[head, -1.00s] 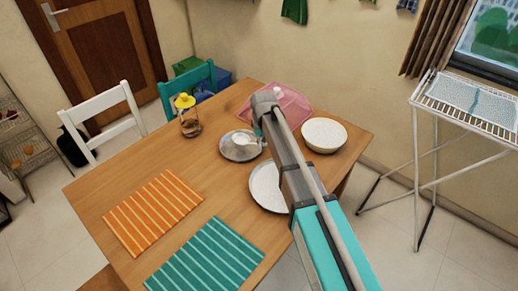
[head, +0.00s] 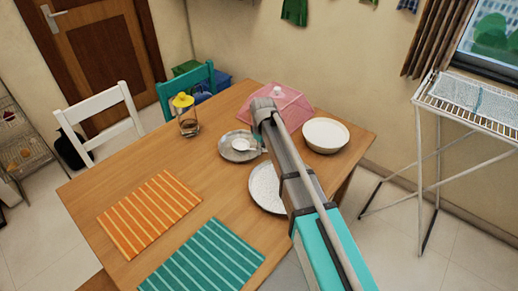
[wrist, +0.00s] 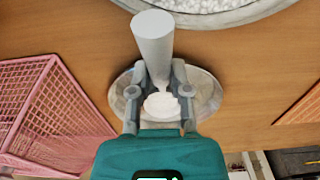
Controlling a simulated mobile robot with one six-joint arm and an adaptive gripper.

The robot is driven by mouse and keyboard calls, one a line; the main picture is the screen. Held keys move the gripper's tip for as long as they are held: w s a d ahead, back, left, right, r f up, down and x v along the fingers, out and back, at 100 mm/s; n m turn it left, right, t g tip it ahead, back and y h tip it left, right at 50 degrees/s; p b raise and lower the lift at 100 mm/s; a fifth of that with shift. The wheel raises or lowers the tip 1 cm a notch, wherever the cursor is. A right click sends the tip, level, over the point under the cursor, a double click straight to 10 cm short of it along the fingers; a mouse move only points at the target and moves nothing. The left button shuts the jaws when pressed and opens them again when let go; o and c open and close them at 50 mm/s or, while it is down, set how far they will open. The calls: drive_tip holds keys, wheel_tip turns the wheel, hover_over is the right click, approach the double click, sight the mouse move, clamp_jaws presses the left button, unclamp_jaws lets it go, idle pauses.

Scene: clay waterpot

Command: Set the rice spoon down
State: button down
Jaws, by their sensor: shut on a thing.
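The white rice spoon (wrist: 155,45) is held between the fingers of my gripper (wrist: 159,77) in the wrist view. Its thick handle points toward the top of the picture and its round head (wrist: 160,104) is over a grey metal plate (wrist: 208,95). I cannot tell whether the spoon touches the plate. In the head view the spoon's white head (head: 240,145) shows over the same plate (head: 232,157). My arm hides the handle and most of the gripper there.
A speckled plate (head: 266,188) and a white bowl (head: 325,135) stand near my arm. A pink mesh cover (head: 285,108) is behind. A yellow-lidded jar (head: 187,120) stands left. Orange (head: 150,212) and teal (head: 205,262) mats lie in front. Bare wood lies around the plate.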

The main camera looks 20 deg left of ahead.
drive_tip(key=shift+f, duration=0.2)
drive_tip(key=c, duration=0.6)
unclamp_jaws()
drive_tip(key=shift+r, duration=0.1)
drive_tip(key=shift+r, duration=0.2)
wheel_tip(320, 180, up, 12)
drive_tip(key=p, duration=1.2)
drive_tip(key=shift+d+f, duration=0.1)
drive_tip(key=shift+s, duration=0.1)
drive_tip(key=s+d+m, duration=0.4)
drive_tip(key=s+d, duration=0.1)
drive_tip(key=d, duration=0.8)
drive_tip(key=s+d+m, duration=0.4)
drive_tip(key=s+d, duration=0.1)
drive_tip(key=d, duration=0.8)
drive_tip(key=s+d+m, duration=0.5)
drive_tip(key=s+d, duration=0.1)
drive_tip(key=d, duration=0.7)
drive_tip(key=shift+d, duration=0.4)
